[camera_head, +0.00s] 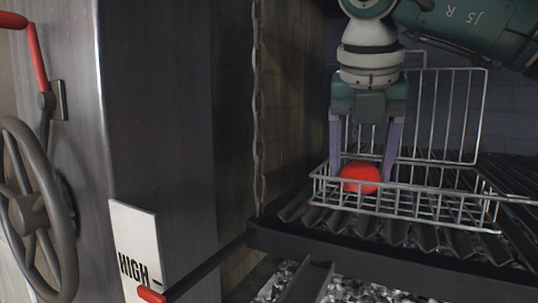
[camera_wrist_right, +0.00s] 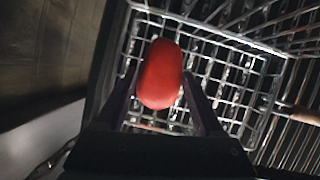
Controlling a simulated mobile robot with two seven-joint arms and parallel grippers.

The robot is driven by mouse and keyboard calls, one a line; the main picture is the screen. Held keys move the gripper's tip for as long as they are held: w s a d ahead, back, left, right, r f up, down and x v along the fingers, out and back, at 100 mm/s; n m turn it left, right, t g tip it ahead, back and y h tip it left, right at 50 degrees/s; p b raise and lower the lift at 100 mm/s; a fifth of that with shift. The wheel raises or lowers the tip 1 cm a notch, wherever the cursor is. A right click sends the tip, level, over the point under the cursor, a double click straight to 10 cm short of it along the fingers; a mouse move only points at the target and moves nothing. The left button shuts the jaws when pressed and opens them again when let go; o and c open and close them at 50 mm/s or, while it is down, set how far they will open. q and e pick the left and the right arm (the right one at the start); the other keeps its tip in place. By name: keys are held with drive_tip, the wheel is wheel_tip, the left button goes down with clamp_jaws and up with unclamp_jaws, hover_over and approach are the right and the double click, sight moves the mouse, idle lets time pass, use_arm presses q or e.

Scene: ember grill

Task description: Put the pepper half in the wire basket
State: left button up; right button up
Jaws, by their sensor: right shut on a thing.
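The red pepper half (camera_head: 361,178) is at the left end of the wire basket (camera_head: 437,208), low down behind the basket's front wires. My right gripper (camera_head: 362,172) reaches down from above with its fingers on either side of the pepper half and is shut on it. In the right wrist view the pepper half (camera_wrist_right: 160,74) sits between the two fingertips, over the basket's mesh (camera_wrist_right: 232,92). I cannot tell whether it touches the basket floor. The basket lid stands open at the back. My left gripper is not in view.
The basket rests on a dark slatted grill grate (camera_head: 470,245). Pale coals (camera_head: 350,291) lie below it. A chain (camera_head: 257,120) hangs left of the basket. A handwheel (camera_head: 35,210) and a white "HIGH" plate (camera_head: 135,250) are at the left. The basket's right part is empty.

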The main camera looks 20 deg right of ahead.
drive_tip(key=o, duration=1.4)
wheel_tip(320, 180, up, 9)
drive_tip(key=p, duration=0.6)
drive_tip(key=shift+p, duration=0.4)
